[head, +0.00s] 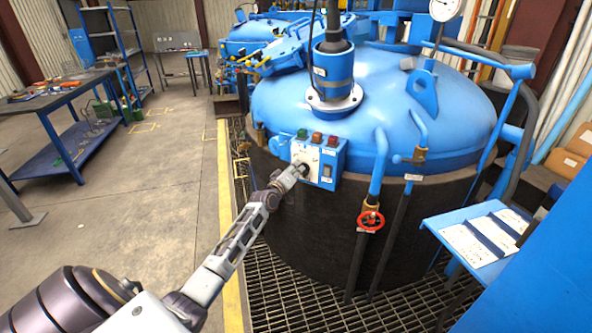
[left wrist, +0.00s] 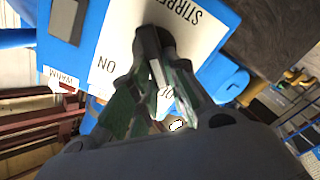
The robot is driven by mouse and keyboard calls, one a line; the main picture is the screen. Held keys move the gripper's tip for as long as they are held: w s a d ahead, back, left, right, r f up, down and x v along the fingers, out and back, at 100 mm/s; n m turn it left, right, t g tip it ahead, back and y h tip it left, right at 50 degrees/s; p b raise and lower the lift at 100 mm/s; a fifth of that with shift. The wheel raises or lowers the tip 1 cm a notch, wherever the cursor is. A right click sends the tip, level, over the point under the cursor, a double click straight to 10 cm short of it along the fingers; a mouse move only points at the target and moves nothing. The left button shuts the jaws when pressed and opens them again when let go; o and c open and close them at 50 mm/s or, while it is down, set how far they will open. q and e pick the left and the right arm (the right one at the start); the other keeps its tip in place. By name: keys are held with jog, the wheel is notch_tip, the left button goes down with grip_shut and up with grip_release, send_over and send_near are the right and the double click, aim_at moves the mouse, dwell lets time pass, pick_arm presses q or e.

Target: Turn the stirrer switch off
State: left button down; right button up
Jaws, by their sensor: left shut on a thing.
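The stirrer switch is a dark knob (left wrist: 163,40) on a white label plate (left wrist: 128,38) of a blue control box (head: 326,176). In the left wrist view the label reads "STIRRER" and "ON" upside down, and other lettering is partly hidden behind the fingers. My left gripper (head: 303,167) reaches the box's front face, and its fingers (left wrist: 152,62) are shut on the knob. The fingers hide much of the knob, so I cannot tell its exact setting. My right gripper is not in view.
The box is mounted on the blue furnace vessel (head: 440,110), with coloured buttons (head: 317,138) on top. A red valve wheel (head: 371,221) and pipes are to its right. A blue stand with sheets (head: 470,240) is at right. A workbench (head: 70,115) stands far left; the floor between is clear.

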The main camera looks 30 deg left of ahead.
pick_arm(q)
jog(key=c, duration=1.4)
grip_release()
jog(key=shift+s, duration=0.1)
jog(key=shift+s+d, duration=0.2)
jog(key=shift+s, duration=1.75)
jog(key=shift+s+d, duration=0.15)
jog(key=shift+s, duration=1.85)
jog(key=shift+s+d, duration=0.2)
jog(key=shift+s, duration=1.75)
